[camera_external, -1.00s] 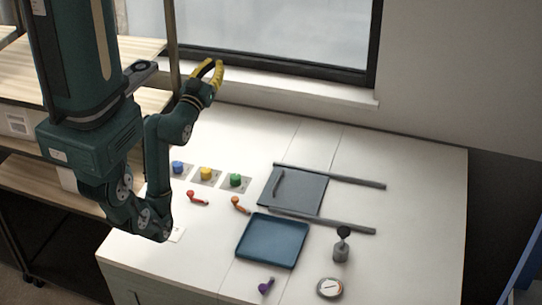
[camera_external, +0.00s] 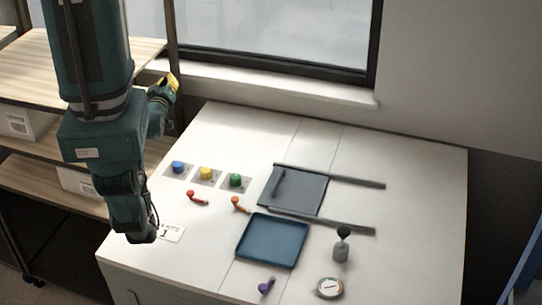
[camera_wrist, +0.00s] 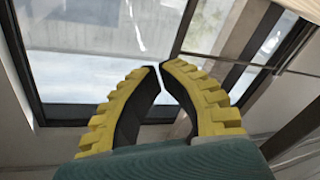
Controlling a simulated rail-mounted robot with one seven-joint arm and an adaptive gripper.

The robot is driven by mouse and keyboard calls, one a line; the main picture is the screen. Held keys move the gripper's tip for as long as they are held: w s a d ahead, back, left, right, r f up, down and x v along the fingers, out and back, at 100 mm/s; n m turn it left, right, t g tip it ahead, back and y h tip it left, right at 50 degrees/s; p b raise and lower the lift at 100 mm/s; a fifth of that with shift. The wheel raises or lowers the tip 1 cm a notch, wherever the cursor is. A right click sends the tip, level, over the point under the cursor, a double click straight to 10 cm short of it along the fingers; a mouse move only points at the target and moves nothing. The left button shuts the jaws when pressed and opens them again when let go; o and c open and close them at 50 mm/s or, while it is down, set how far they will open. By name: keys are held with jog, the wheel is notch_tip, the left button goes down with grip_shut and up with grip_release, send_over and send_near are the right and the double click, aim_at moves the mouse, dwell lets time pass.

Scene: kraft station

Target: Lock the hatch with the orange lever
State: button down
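The orange lever (camera_external: 241,206) lies on the white table in front of the grey hatch (camera_external: 308,190), at its left front corner. The hatch is a flat panel with a dark handle (camera_external: 278,183), between two dark rails (camera_external: 340,177). I cannot tell from here whether the hatch is fully shut. My gripper (camera_external: 173,84) is far from the lever, up at the back left, near the window sill. In the wrist view its yellow fingers (camera_wrist: 160,66) are a little apart at the tips, with nothing between them. The wrist view does not show the lever or hatch.
A red lever (camera_external: 197,197) lies left of the orange one. Blue (camera_external: 178,167), yellow (camera_external: 206,173) and green (camera_external: 236,180) knobs stand behind. A blue tray (camera_external: 271,241), purple lever (camera_external: 266,286), gauge (camera_external: 330,288) and black-topped post (camera_external: 341,248) are in front. Shelves (camera_external: 45,150) stand left.

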notch_tip(320, 180, down, 19)
jog(key=s+d+n+g+h+b, duration=0.2)
jog(key=n+g, duration=0.3)
jog(key=n, duration=0.3)
jog(key=s+d+f+n+g+h+b, duration=0.1)
jog(key=s+f+n+g, duration=0.3)
jog(key=f, duration=0.5)
jog(key=s+d+f+n+g+h+b, duration=0.2)
jog(key=s+d+f+n+g, duration=0.1)
jog(key=s+f+n, duration=0.4)
notch_tip(320, 180, down, 3)
jog(key=shift+s+d+r+n+g, duration=0.1)
jog(key=shift+s+d+n+g, duration=0.3)
jog(key=shift+n, duration=0.7)
jog(key=x, duration=0.9)
jog(key=shift+w+b, duration=0.1)
jog(key=shift+b, duration=0.25)
jog(key=w+d, duration=0.1)
jog(key=w+d+f, duration=0.1)
jog(key=w+d, duration=0.1)
jog(key=shift+d+f, duration=0.15)
jog(key=shift+d, duration=0.15)
jog(key=shift+w+d+m+g+h+p, duration=0.15)
jog(key=shift+w+m+g+h+p, duration=0.25)
jog(key=shift+m, duration=0.4)
